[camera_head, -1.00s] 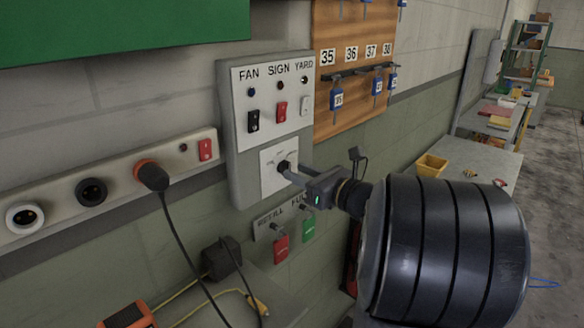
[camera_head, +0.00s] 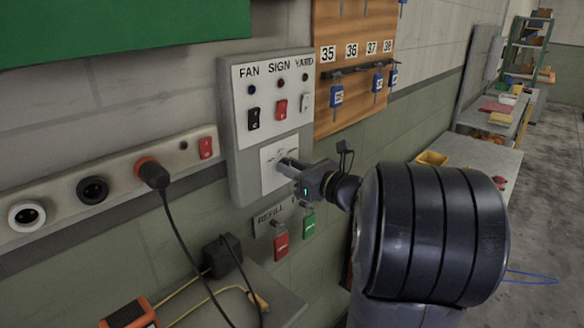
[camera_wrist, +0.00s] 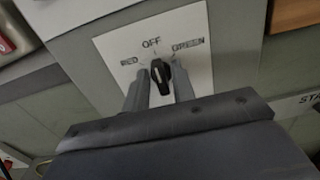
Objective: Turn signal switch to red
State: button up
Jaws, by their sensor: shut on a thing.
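The signal switch is a black rotary knob (camera_wrist: 160,76) on a white plate (camera_wrist: 112,42) marked RED at left, OFF at top and GREEN at right. In the wrist view its narrow end with a pale mark points up, about toward OFF. My gripper (camera_wrist: 161,84) has one finger on each side of the knob and is shut on it. In the head view my gripper (camera_head: 284,164) reaches the plate (camera_head: 269,180) low on the grey panel (camera_head: 238,165), and its fingers mostly hide the knob.
FAN, SIGN and YARD rocker switches (camera_head: 281,109) sit above the plate. A key board (camera_head: 330,100) hangs at right. Red (camera_head: 281,243) and green (camera_head: 309,225) tags hang below. A socket strip (camera_head: 122,180) with a plugged cord runs at left.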

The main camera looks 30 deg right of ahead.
jog(key=shift+f+b, duration=0.1)
jog(key=shift+b, duration=0.35)
jog(key=n+b, duration=0.5)
jog(key=b, duration=0.1)
jog(key=n+b, duration=0.5)
jog(key=b, duration=0.1)
jog(key=shift+s+a+f+b, duration=0.1)
jog(key=shift+a+b, duration=0.1)
jog(key=shift+b, duration=0.1)
jog(key=o, duration=0.7)
jog(key=shift+s, duration=0.1)
jog(key=v, duration=1)
jog(key=shift+s+d+b, duration=0.15)
jog(key=shift+s+b, duration=0.15)
jog(key=shift+b, duration=0.1)
